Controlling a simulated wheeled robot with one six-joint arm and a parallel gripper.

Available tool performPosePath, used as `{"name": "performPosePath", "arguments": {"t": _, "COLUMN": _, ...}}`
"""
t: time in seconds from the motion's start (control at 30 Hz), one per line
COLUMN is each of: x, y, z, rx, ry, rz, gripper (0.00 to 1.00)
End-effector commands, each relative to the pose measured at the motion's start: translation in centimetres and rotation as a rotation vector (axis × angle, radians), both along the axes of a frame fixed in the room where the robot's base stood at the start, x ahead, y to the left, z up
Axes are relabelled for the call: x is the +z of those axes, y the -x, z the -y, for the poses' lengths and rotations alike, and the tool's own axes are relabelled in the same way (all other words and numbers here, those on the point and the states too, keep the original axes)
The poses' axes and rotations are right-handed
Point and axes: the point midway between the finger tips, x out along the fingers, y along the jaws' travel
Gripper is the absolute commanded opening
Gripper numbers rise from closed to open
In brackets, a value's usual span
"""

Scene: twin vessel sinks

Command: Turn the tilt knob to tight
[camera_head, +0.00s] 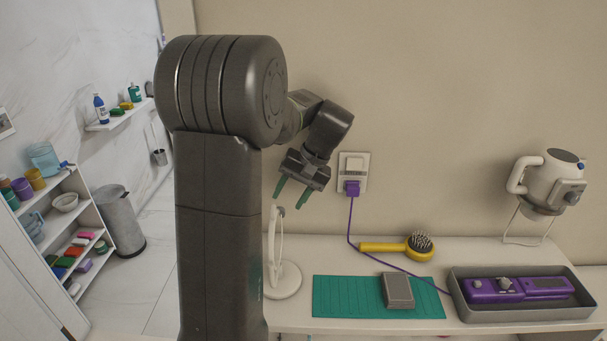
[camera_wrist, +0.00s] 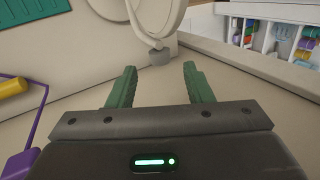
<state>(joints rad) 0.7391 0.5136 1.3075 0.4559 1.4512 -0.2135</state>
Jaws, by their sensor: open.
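A white stand (camera_head: 284,283) with a round base and thin upright, perhaps a mirror seen edge-on, stands at the counter's left end, partly hidden by my arm. In the wrist view its pale curved rim (camera_wrist: 176,22) is at the top centre, with a small grey block-like part (camera_wrist: 159,57) at its lower end. This may be the tilt knob; I cannot tell its setting. My gripper (camera_head: 291,192) is open and empty, above the stand in the head view. In the wrist view its green fingers (camera_wrist: 158,75) are apart, with the grey part between and beyond their tips.
A green mat (camera_head: 340,300) with a grey box (camera_head: 398,291), a yellow-handled brush (camera_head: 400,246) and a tray (camera_head: 525,313) holding a purple device (camera_head: 515,289) lie to the right. A purple cord (camera_head: 350,222) runs from the wall plug. A white appliance (camera_head: 548,182) stands far right.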

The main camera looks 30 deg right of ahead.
Motion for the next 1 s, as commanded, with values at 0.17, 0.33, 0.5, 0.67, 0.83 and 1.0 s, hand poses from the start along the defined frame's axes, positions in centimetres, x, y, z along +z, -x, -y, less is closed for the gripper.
{"name": "performPosePath", "arguments": {"t": 0.17, "x": 3.8, "y": 0.9, "z": 1.8, "rx": 0.0, "ry": 0.005, "rz": 0.003, "gripper": 0.46}}
{"name": "performPosePath", "arguments": {"t": 0.33, "x": 6.7, "y": 1.7, "z": 3.0, "rx": -0.001, "ry": 0.003, "rz": 0.0, "gripper": 0.46}}
{"name": "performPosePath", "arguments": {"t": 0.5, "x": 8.3, "y": 2.0, "z": 3.7, "rx": 0.0, "ry": 0.001, "rz": -0.001, "gripper": 0.46}}
{"name": "performPosePath", "arguments": {"t": 0.67, "x": 8.7, "y": 2.1, "z": 3.9, "rx": 0.0, "ry": 0.0, "rz": -0.001, "gripper": 0.46}}
{"name": "performPosePath", "arguments": {"t": 0.83, "x": 8.7, "y": 2.1, "z": 3.9, "rx": 0.0, "ry": 0.0, "rz": -0.001, "gripper": 0.46}}
{"name": "performPosePath", "arguments": {"t": 1.0, "x": 8.6, "y": 1.7, "z": 3.0, "rx": 0.011, "ry": 0.007, "rz": -0.021, "gripper": 0.46}}
